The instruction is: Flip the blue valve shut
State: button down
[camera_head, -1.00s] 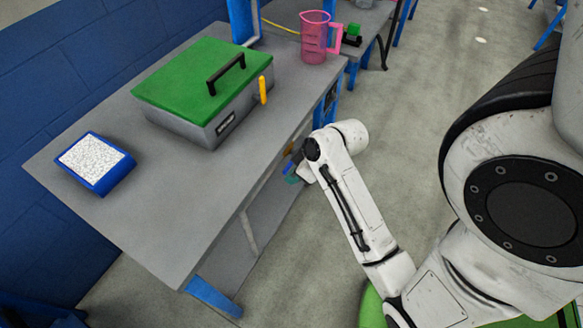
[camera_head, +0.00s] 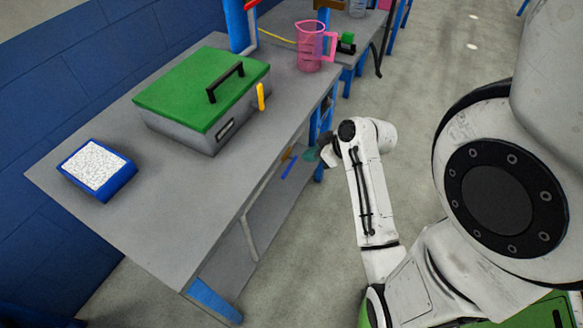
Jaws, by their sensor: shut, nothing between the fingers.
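A small blue bar (camera_head: 289,167), which looks like the blue valve's lever, slants under the front edge of the workbench. It is too small to tell whether it stands open or shut. My gripper (camera_head: 312,155) is to its right, with a gap between them. Its teal fingertips are shut and empty, and they point left towards the bench. The dark hand behind them is partly covered by my white wrist.
The grey workbench (camera_head: 165,215) carries a green-lidded box (camera_head: 190,88) with a yellow lever (camera_head: 260,97), a blue-framed white panel (camera_head: 96,168) and a pink jug (camera_head: 309,47). Blue legs stand under the bench. The floor to the right is open.

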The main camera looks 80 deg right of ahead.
send_over(292, 165)
jog(key=a, duration=0.3)
notch_tip(292, 165, down, 7)
jog(key=shift+s+a+f, duration=0.1)
jog(key=shift+s+f, duration=0.1)
jog(key=shift+f, duration=0.35)
jog(key=shift+s+a+f, duration=0.1)
jog(key=shift+s+f, duration=0.05)
jog(key=shift+f, duration=1)
jog(key=shift+f, duration=0.1)
jog(key=shift+a+f+b, duration=0.15)
jog(key=shift+b, duration=0.35)
